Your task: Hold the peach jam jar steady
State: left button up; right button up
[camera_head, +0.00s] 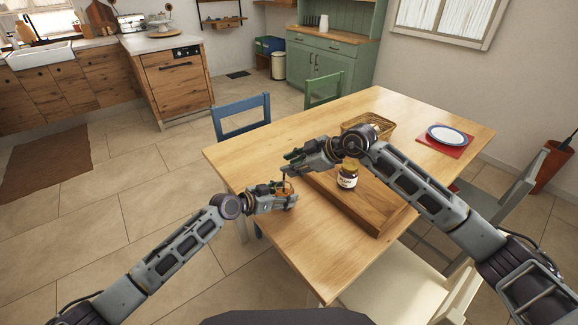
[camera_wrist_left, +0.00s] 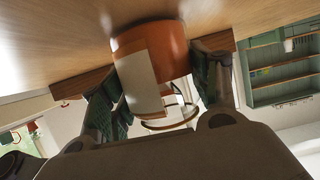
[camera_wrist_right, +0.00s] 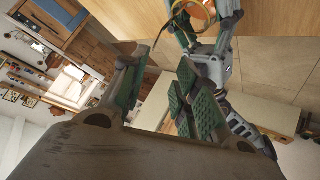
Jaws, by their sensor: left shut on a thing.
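The peach jam jar (camera_head: 289,187) is orange with a pale label, near the left part of the wooden table. My left gripper (camera_head: 284,194) is shut on its sides. In the left wrist view the jar (camera_wrist_left: 165,50) sits between both green finger pads, its base at or very near the tabletop; its clear upper end shows thin rings. My right gripper (camera_head: 288,160) is open and empty, above and behind the jar. In the right wrist view the jar's round orange top (camera_wrist_right: 200,9) shows at the upper edge, beyond my right fingers. Whether a lid is on it is unclear.
A dark-lidded jar (camera_head: 347,176) with a white label stands in a wooden tray (camera_head: 385,229), beside my right forearm. The front left of the table is clear. Chairs surround it.

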pick_arm(q)
jog(key=shift+s+f, duration=0.15)
jog(key=shift+f, duration=0.25)
pick_arm(e)
jog(key=v, duration=0.9)
jog(key=shift+d+r, duration=0.15)
jog(key=shift+r, duration=0.05)
jog(key=shift+s, duration=0.15)
dwell(0.4)
pick_arm(q)
jog(key=o, duration=1.3)
jog(key=shift+r, duration=0.1)
jog(key=shift+o, duration=0.4)
jog(key=shift+r, duration=0.1)
jog(key=shift+r, duration=0.1)
jog(key=shift+a, duration=0.1)
jog(key=shift+v, duration=5.85)
